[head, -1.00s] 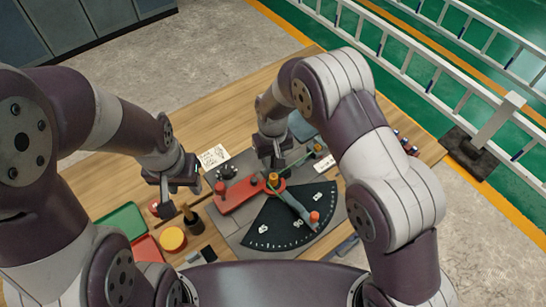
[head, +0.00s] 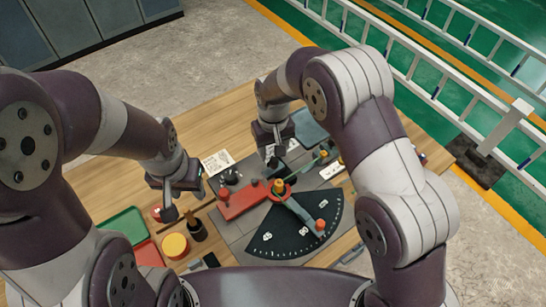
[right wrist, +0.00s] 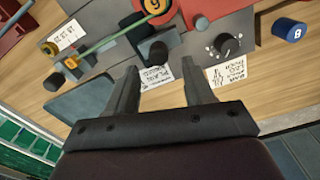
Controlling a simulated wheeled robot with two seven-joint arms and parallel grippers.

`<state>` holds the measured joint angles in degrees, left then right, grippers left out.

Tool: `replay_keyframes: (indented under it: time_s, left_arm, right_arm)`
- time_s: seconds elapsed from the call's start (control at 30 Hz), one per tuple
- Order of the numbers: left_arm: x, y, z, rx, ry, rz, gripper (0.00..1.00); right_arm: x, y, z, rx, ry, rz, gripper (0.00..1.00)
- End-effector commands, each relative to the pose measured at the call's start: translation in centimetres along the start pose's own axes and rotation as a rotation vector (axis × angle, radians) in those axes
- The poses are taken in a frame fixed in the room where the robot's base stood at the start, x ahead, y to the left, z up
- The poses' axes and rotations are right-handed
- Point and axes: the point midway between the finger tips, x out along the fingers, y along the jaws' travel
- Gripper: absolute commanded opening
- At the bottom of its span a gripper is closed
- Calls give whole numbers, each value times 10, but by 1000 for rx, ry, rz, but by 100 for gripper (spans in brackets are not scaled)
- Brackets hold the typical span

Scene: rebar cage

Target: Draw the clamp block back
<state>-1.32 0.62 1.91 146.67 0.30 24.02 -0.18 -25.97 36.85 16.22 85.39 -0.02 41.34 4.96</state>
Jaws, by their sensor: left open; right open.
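A block with a black cylindrical knob (right wrist: 158,52), which I take for the clamp block, sits on the grey plate beside a green rod (right wrist: 105,42). In the right wrist view the knob is just beyond my right fingertips (right wrist: 160,78), roughly centred between them. My right gripper is open and empty, and no contact shows. In the head view my right gripper (head: 272,148) is over the back of the plate, partly hiding that area. My left gripper (head: 174,205) is open at the plate's left, close to a dark-handled tool (head: 197,230).
A red arm (head: 245,198), a lever with a red knob (head: 320,225) and a black angle fan (head: 290,235) lie on the plate. A black dial (right wrist: 228,43) and paper labels (right wrist: 228,73) are near my right gripper. Green tray (head: 124,224) and yellow lid (head: 174,245) stand left.

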Motion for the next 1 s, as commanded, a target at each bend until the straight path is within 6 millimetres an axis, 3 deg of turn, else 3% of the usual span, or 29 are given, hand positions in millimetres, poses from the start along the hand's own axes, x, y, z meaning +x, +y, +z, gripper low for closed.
replay_keyframes:
  time_s: [0.23,0.37,1.0]
  left_arm:
    - [17,0,2,0,0,0,43]
    - [10,0,1,0,0,0,43]
    - [10,0,1,0,0,0,43]
  right_arm:
    - [-62,-1,-1,-1,5,0,52]
    - [-82,-1,-1,-1,2,0,52]
    - [-80,-1,-5,-16,34,-2,52]
